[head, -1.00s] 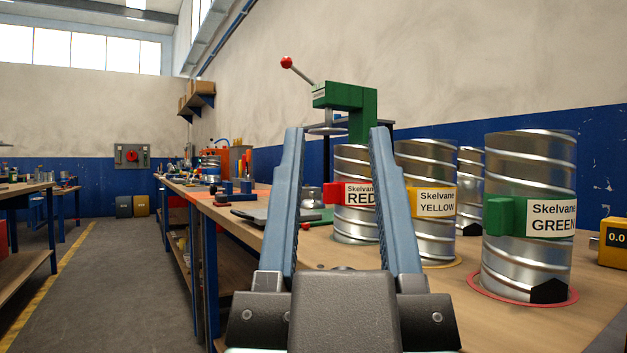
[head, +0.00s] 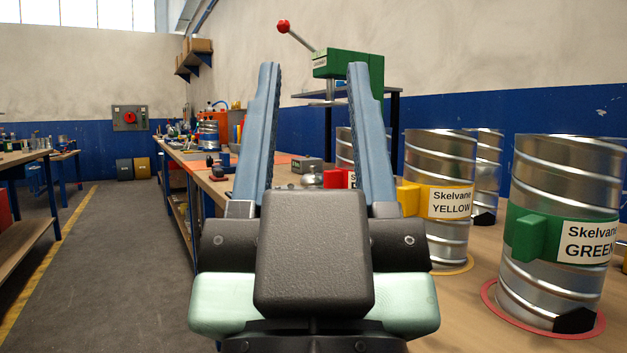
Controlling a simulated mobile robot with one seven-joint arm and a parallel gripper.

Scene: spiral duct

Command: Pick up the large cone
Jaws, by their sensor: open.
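My gripper (head: 313,72) is open and empty in the middle of the head view. Its two blue-grey fingers point up and away from me, above the bench's left part. I cannot make out a large cone in this view. My fingers and the gripper body hide part of the bench behind them.
Spiral ducts labelled YELLOW (head: 437,158) and GREEN (head: 558,290) stand upright on the wooden bench (head: 458,318) at right. A red-banded duct (head: 345,150) is partly hidden behind my right finger. A green press (head: 340,66) stands behind. Free floor (head: 120,260) lies left.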

